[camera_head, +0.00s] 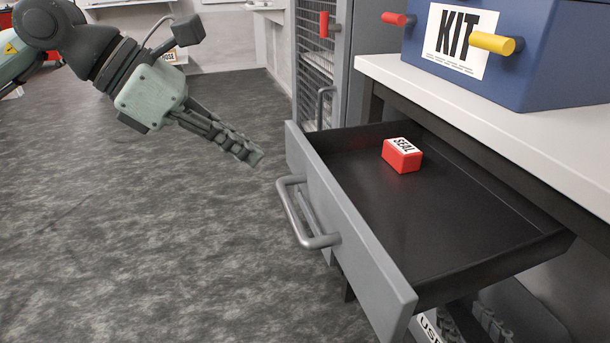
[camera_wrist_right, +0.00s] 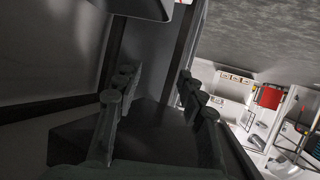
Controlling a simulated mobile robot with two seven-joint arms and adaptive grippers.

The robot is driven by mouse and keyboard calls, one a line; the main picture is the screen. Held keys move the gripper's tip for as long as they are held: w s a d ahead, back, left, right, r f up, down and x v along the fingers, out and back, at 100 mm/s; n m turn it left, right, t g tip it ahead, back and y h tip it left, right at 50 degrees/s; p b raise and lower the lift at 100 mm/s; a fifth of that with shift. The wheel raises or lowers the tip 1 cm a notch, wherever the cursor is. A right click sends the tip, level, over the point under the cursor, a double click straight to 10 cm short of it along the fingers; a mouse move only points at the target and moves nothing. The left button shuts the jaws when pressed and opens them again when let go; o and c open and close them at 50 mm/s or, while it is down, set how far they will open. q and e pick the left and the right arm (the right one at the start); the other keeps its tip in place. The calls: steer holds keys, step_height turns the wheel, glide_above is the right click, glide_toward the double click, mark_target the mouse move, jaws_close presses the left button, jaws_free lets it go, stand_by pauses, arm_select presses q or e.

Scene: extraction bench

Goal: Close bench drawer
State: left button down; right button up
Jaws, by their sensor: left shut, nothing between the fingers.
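The bench drawer stands pulled out, its grey front (camera_head: 345,225) facing left and its dark inside open to view. A bar handle (camera_head: 305,220) is on the front. A red box marked SEAL (camera_head: 402,155) lies inside, towards the back. My left gripper (camera_head: 250,153) is shut and empty, in the air left of the drawer front, apart from it. My right gripper (camera_head: 473,322) is low, under the drawer, partly hidden by it. In the right wrist view its fingers (camera_wrist_right: 157,92) are spread with a gap between them.
A blue KIT case (camera_head: 545,50) with red and yellow knobs stands on the light bench top (camera_head: 480,105). A grey mesh cabinet (camera_head: 318,60) stands behind the drawer. The dark floor (camera_head: 130,230) left of the drawer is clear.

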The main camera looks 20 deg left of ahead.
mark_target(408, 184)
arm_select(q)
steer(key=x, duration=0.9)
steer(key=shift+w+d+f, duration=0.1)
steer(key=shift+d+f, duration=0.05)
steer(key=shift+f, duration=0.1)
arm_select(e)
steer(key=shift+s+d+f+g+h, duration=0.15)
steer(key=shift+s+d+f+g, duration=0.15)
steer(key=shift+f, duration=0.15)
steer(key=shift+s+d+f+g+h, duration=0.2)
steer(key=shift+d+f+g, duration=0.1)
steer(key=shift+f, duration=0.1)
arm_select(q)
steer(key=shift+d, duration=0.1)
